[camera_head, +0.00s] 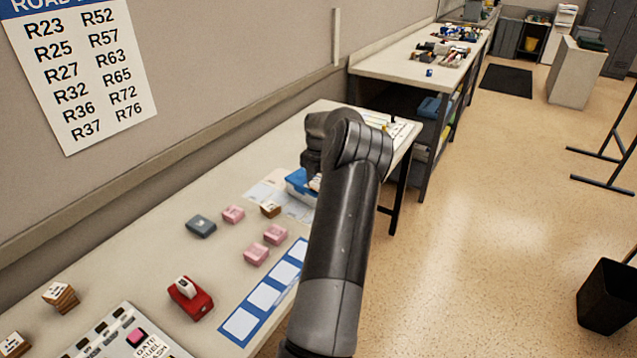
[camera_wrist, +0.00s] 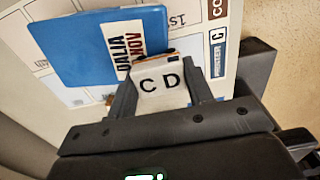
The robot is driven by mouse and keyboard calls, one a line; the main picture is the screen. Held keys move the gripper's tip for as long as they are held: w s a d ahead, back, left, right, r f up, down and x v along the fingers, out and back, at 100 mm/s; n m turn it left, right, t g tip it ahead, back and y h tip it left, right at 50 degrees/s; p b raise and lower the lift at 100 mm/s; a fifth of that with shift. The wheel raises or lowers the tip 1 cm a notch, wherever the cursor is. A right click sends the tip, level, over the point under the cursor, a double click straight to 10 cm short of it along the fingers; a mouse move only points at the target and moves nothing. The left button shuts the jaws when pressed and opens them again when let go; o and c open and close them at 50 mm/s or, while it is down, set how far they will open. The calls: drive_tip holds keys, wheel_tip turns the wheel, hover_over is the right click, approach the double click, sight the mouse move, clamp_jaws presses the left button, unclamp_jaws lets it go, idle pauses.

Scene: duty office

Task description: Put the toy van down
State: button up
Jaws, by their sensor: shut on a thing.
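My gripper (camera_wrist: 165,92) is shut on a white-topped thing (camera_wrist: 160,82) marked "C D", with a narrow orange-brown edge at its far side. Its wheels or lower body do not show, so I cannot tell by shape whether it is the toy van. It is over or beside a flat blue box (camera_wrist: 85,48) with a name label, on printed paper. In the head view my arm hides most of the gripper, and the blue box (camera_head: 299,182) shows just left of it. I cannot tell whether the held thing touches the surface below.
The long table (camera_head: 150,263) holds pink blocks (camera_head: 256,254), a grey block (camera_head: 201,226), a small brown block (camera_head: 270,209), a red item with a white top (camera_head: 190,298) and a blue-edged strip of white squares (camera_head: 264,296). Bare tabletop lies between them. The wall bounds the left.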

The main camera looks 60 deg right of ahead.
sight(318, 182)
drive_tip(key=o, duration=0.9)
drive_tip(key=shift+o, duration=0.2)
wheel_tip(318, 182, up, 12)
